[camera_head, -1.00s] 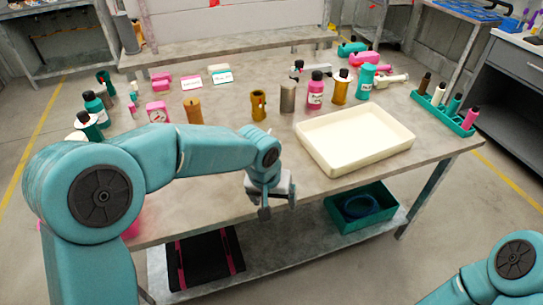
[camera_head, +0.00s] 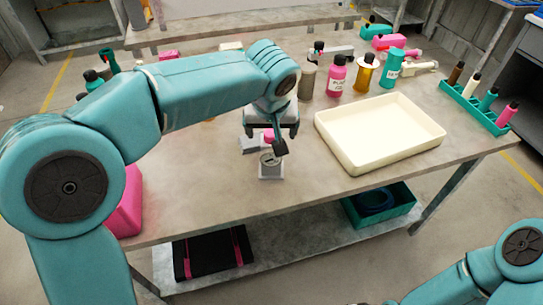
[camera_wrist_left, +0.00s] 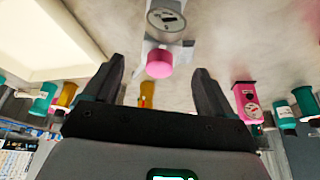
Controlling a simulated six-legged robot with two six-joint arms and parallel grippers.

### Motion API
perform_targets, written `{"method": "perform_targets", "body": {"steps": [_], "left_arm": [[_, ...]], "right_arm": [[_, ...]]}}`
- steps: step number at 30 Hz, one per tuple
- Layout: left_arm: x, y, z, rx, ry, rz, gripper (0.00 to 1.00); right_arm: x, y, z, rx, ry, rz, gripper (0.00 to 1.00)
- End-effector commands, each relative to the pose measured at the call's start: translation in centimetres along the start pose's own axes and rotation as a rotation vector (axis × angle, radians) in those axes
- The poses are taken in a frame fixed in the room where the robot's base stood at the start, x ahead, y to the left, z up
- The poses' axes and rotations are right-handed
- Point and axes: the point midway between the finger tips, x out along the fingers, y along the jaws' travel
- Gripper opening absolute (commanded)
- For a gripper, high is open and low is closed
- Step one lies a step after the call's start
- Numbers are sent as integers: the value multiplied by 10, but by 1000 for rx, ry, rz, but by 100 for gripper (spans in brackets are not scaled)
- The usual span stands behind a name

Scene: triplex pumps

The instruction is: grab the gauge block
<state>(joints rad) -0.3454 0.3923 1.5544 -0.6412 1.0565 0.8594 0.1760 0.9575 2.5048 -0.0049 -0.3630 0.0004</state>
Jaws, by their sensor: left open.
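A small pale grey block with a round dial (camera_head: 270,165), which looks like the gauge block, stands on the table just in front of my left gripper (camera_head: 265,142). Its dial also shows at the top of the left wrist view (camera_wrist_left: 168,19). A pink knob (camera_wrist_left: 160,62) by the dial lies ahead of the gap between the fingers. My left gripper (camera_wrist_left: 158,80) is open, with nothing between its fingertips. In the head view the gripper and forearm hide part of the area behind the block. My right gripper is out of view.
A cream tray (camera_head: 380,162) sits to the right of the block. Several bottles, such as a pink one (camera_head: 337,76), stand behind the tray. A teal rack (camera_head: 475,108) is at the far right. The table front right of the block is clear.

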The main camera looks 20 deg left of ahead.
Motion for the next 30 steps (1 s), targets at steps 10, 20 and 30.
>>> {"method": "perform_targets", "body": {"steps": [10, 20, 30], "left_arm": [[40, -2, 1, 1, -2, -1, 85], [82, -1, 3, 0, 0, 0, 85], [82, -1, 2, 0, 0, 0, 43]], "right_arm": [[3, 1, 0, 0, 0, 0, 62], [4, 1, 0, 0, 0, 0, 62], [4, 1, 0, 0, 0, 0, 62]]}}
